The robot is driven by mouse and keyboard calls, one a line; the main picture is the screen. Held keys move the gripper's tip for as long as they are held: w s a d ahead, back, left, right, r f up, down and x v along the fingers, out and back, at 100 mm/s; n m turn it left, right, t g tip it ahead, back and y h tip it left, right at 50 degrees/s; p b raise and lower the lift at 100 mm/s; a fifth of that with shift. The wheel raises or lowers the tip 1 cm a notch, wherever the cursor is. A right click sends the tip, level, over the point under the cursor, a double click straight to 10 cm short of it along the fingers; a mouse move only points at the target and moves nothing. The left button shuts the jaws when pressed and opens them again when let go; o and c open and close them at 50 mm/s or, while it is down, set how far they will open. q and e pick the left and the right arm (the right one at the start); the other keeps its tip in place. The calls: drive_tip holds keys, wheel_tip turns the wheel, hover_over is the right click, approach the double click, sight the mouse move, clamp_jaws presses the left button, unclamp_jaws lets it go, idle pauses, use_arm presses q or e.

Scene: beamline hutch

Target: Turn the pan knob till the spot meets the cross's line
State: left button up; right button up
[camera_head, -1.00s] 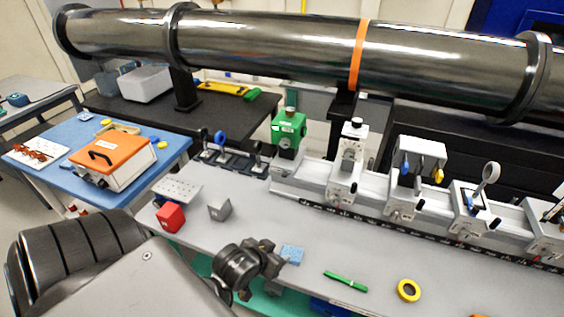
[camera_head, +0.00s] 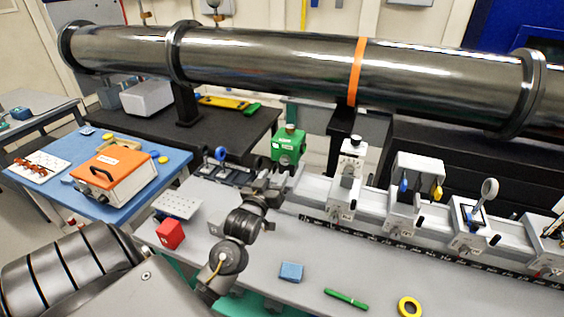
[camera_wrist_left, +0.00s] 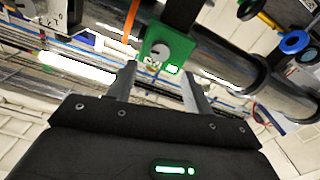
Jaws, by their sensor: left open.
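A mount (camera_head: 417,168) on the rail carries a blue knob (camera_head: 404,184) and a yellow knob (camera_head: 437,191). I cannot tell which is the pan knob. No light spot or cross line can be made out. My left gripper (camera_head: 276,180) is open and empty above the table, just in front of the green box (camera_head: 288,148) at the rail's left end. It is well left of the knobs. In the left wrist view, the green box (camera_wrist_left: 165,48) shows beyond the open fingers (camera_wrist_left: 160,84). My right gripper is not in view.
A white carrier (camera_head: 349,172) and a round lens-like disc (camera_head: 489,188) stand on the rail. A red cube (camera_head: 170,234), blue block (camera_head: 291,271), green pen (camera_head: 346,298) and yellow ring (camera_head: 409,307) lie on the table. A large dark pipe (camera_head: 280,62) spans behind.

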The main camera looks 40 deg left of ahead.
sight(284, 162)
use_arm(q)
drive_tip(key=p+x, duration=0.1)
drive_tip(key=x, duration=0.5)
drive_tip(key=shift+r+p, duration=0.1)
drive_tip(key=shift+p, duration=0.2)
drive_tip(key=shift+w+a, duration=0.25)
drive_tip(key=shift+w, duration=0.25)
drive_tip(key=c, duration=1)
drive_tip(key=shift+o, duration=0.2)
drive_tip(key=shift+p, duration=0.35)
drive_tip(key=shift+m+p, duration=0.35)
drive_tip(key=shift+m, duration=0.35)
drive_tip(key=o, duration=1)
drive_tip(key=shift+c, duration=0.2)
